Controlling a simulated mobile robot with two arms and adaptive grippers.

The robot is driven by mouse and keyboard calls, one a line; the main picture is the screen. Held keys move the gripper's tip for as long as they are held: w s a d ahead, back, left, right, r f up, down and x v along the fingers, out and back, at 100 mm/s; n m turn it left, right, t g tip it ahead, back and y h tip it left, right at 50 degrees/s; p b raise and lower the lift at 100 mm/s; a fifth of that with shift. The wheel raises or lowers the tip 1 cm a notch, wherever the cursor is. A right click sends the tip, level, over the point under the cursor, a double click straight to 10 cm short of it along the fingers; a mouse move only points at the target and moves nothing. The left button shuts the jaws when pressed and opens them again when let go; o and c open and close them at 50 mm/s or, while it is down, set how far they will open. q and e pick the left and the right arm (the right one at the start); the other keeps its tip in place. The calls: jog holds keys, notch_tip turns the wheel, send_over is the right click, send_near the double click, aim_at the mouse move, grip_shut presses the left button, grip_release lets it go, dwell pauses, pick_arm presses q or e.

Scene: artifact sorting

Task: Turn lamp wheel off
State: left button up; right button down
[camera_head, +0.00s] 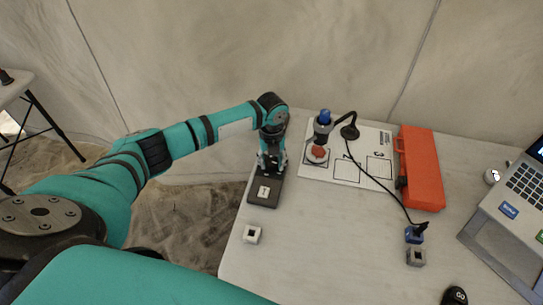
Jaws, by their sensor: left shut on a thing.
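The lamp (324,121) has a blue top and a dark curved neck, and stands over a white board at the back of the table. A black cable runs from it to a small blue unit (414,234) on the right. I cannot make out a wheel for certain. My left gripper (270,166) points down at the far end of a dark flat box (264,192) with a white label. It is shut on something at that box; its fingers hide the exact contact. My right gripper is out of view.
A reddish round object (317,153) lies under the lamp on the white board (343,172). An orange case (421,170) is right of it. A light cube (252,234), a grey cube (416,257) and a laptop (520,195) are on the table.

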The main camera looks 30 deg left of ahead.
aim_at(272, 161)
pick_arm(q)
jog(key=n+p, duration=0.1)
jog(key=n, duration=0.1)
jog(key=n+p, duration=0.2)
jog(key=n, duration=0.1)
jog(key=shift+r+n+p, duration=0.2)
jog(key=shift+n+p, duration=0.1)
jog(key=n+p, duration=0.3)
jog(key=n, duration=0.3)
jog(key=shift+w, duration=0.1)
jog(key=n+p, duration=0.3)
jog(key=n, duration=0.3)
jog(key=shift+w+n, duration=0.1)
jog(key=shift+n, duration=0.2)
jog(key=n+p, duration=0.2)
jog(key=n, duration=0.3)
jog(key=shift+f, duration=0.1)
jog(key=shift+w, duration=0.1)
jog(key=o, duration=1.2)
jog(key=shift+c, duration=0.2)
notch_tip(272, 161, up, 12)
